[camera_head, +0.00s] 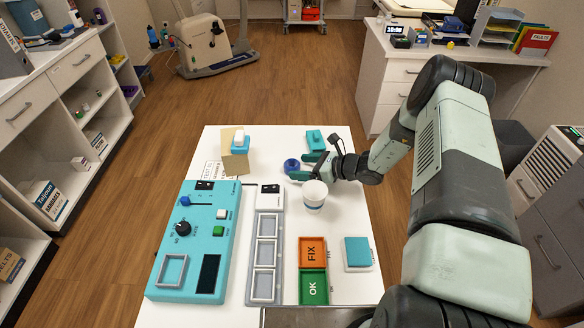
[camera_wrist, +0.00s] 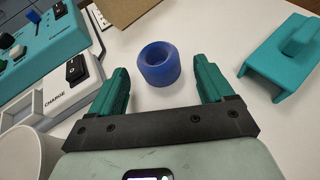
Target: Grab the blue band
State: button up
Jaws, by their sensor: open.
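The blue band (camera_head: 291,165) is a short round ring lying on the white table, near the middle of its far half. In the wrist view the blue band (camera_wrist: 159,64) shows its open top and sits just beyond my fingertips, between their lines. My gripper (camera_head: 305,166) is low over the table beside the band.
A white cup (camera_head: 314,194) stands close in front of my gripper. A teal block with a handle (camera_wrist: 286,58) lies right of the band. A teal control panel (camera_head: 200,240), a grey charging tray (camera_head: 265,245) and orange and green FIX and OK bins (camera_head: 313,252) fill the near table.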

jog(key=shift+x, duration=1.05)
